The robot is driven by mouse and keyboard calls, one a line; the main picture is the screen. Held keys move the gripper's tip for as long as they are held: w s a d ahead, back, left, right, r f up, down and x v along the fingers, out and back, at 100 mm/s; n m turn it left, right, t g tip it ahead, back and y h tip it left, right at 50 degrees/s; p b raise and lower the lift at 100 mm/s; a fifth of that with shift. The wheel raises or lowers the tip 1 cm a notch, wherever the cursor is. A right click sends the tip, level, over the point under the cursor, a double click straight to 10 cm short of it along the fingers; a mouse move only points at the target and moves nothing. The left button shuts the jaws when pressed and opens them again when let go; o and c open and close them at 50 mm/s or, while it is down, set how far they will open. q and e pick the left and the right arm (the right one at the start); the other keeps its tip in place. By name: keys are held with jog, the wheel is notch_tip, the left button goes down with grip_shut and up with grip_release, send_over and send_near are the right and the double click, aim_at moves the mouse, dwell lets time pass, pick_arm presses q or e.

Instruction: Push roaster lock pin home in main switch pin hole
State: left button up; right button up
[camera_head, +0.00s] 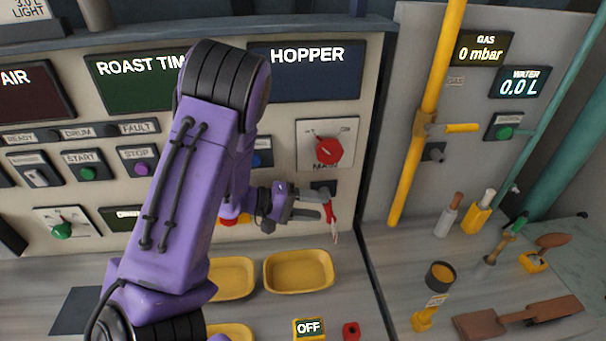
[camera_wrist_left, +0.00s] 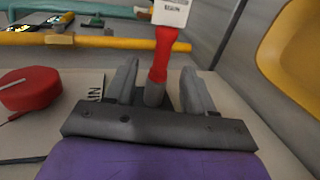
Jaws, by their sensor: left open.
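The red roaster lock pin (camera_head: 329,213) is at the panel below the red main switch knob (camera_head: 329,151). In the left wrist view the red pin (camera_wrist_left: 164,52) has a grey end lying between the fingers, and a white tag (camera_wrist_left: 172,11) shows beyond it. My left gripper (camera_head: 312,205) is open around the pin, one finger on each side, with gaps visible. The dark block (camera_head: 322,187) under the switch plate is partly covered by the gripper. The pin hole itself is hidden, so I cannot tell how deep the pin sits. My right gripper is out of view.
Yellow trays (camera_head: 298,271) stand on the counter below the gripper. A yellow gas pipe (camera_head: 428,120) runs down the grey panel to the right. Several tools stand on the right counter. A small OFF sign (camera_head: 309,328) is at the front.

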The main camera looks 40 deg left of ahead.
pick_arm(q)
jog(key=v, duration=0.5)
jog(key=shift+b, duration=0.3)
